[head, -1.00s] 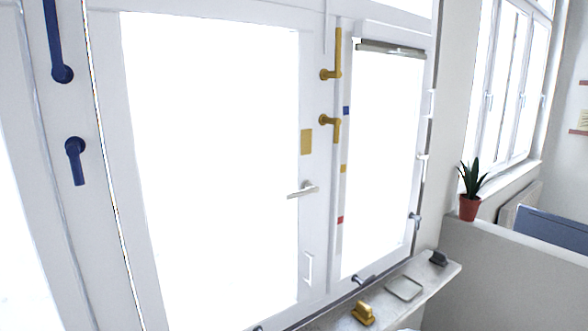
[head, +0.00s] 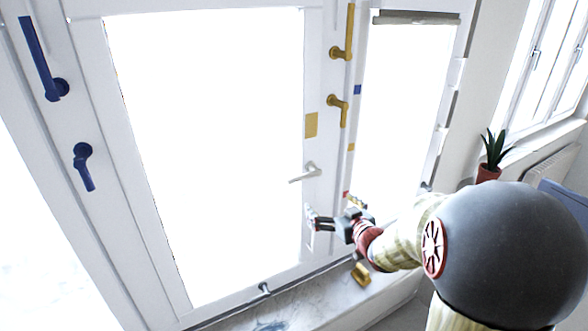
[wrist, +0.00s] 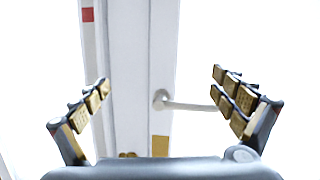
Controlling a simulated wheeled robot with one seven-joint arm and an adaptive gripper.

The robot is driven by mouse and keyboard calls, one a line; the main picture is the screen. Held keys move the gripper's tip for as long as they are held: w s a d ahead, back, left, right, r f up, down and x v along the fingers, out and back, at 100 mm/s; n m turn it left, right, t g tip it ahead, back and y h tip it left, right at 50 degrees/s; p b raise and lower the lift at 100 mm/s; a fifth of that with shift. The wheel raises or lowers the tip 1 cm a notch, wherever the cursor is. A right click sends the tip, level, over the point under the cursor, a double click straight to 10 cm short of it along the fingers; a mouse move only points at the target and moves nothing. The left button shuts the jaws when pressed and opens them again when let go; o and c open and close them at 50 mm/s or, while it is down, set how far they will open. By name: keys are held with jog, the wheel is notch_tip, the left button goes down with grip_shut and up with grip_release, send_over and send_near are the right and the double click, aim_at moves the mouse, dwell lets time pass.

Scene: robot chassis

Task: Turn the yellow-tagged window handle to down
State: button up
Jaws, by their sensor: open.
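A silver lever handle (head: 306,173) sits on the white window frame, below a yellow tag (head: 311,125). Its lever points left, near level and slightly down at the tip. My gripper (head: 335,211) is below and to the right of the handle in the head view, open and empty. In the wrist view, where the scene appears upside down, the handle (wrist: 188,105) runs right from its round base, and the yellow tag (wrist: 160,146) is partly cut off below it. My open fingers (wrist: 160,84) frame the handle from both sides in that view; no contact is visible.
Two gold handles, upper (head: 343,45) and lower (head: 340,108), and two blue handles, upper (head: 42,65) and lower (head: 84,166), are on nearby frames. A sill (head: 310,295) runs below, with a yellow object (head: 361,274) on it. A potted plant (head: 493,152) stands right.

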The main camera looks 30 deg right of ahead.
aim_at(306, 178)
jog(key=w+a+r+n+t+y, duration=0.1)
jog(key=a+r+t+y, duration=0.1)
jog(key=a+r+y, duration=0.3)
jog(key=w+h, duration=0.1)
jog(key=w, duration=0.1)
jog(key=w+h+p, duration=0.1)
jog(key=w, duration=0.2)
jog(key=w+d+r+p, duration=0.1)
jog(key=w, duration=0.1)
jog(key=shift+w+h, duration=0.35)
jog(key=shift+h, duration=0.05)
jog(key=shift+c, duration=1.2)
jog(key=c, duration=1.1)
jog(key=shift+c, duration=0.4)
